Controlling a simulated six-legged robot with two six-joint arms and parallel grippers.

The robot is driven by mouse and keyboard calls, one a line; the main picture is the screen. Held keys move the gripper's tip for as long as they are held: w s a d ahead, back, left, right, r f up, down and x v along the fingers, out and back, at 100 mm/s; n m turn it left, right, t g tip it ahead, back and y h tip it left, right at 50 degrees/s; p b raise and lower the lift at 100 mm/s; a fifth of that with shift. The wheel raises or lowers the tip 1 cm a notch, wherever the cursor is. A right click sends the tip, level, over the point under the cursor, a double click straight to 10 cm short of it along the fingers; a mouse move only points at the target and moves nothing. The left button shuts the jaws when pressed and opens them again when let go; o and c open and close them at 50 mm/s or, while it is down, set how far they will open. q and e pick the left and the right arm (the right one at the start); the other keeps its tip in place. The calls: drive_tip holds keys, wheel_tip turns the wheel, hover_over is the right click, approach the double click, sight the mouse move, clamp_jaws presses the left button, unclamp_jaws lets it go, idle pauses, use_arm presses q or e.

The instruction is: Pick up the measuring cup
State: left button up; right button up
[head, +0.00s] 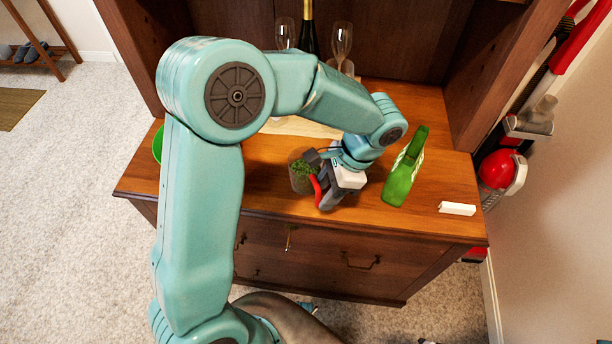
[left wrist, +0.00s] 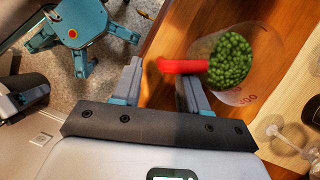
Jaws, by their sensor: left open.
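The measuring cup (head: 300,178) is clear, with green pieces inside and a red handle. It stands on the wooden hutch counter near the front edge. In the left wrist view the cup (left wrist: 235,72) is at the upper right, and its red handle reaches left across the space between my fingertips. My left gripper (head: 328,197) is open just right of the cup, beside the handle. In the left wrist view the gripper (left wrist: 162,76) has its fingers apart, one on each side of the handle's length; contact cannot be told. My right gripper is not in view.
A green package (head: 405,175) stands right of my gripper, and a white block (head: 457,208) lies near the right edge. A bottle (head: 308,35) and stemmed glasses (head: 341,40) stand behind. A green bowl (head: 157,145) is partly hidden by my arm.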

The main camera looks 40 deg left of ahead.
use_arm(q)
drive_tip(key=x, duration=0.3)
drive_tip(key=shift+a+f, duration=0.1)
drive_tip(key=shift+f, duration=0.25)
clamp_jaws()
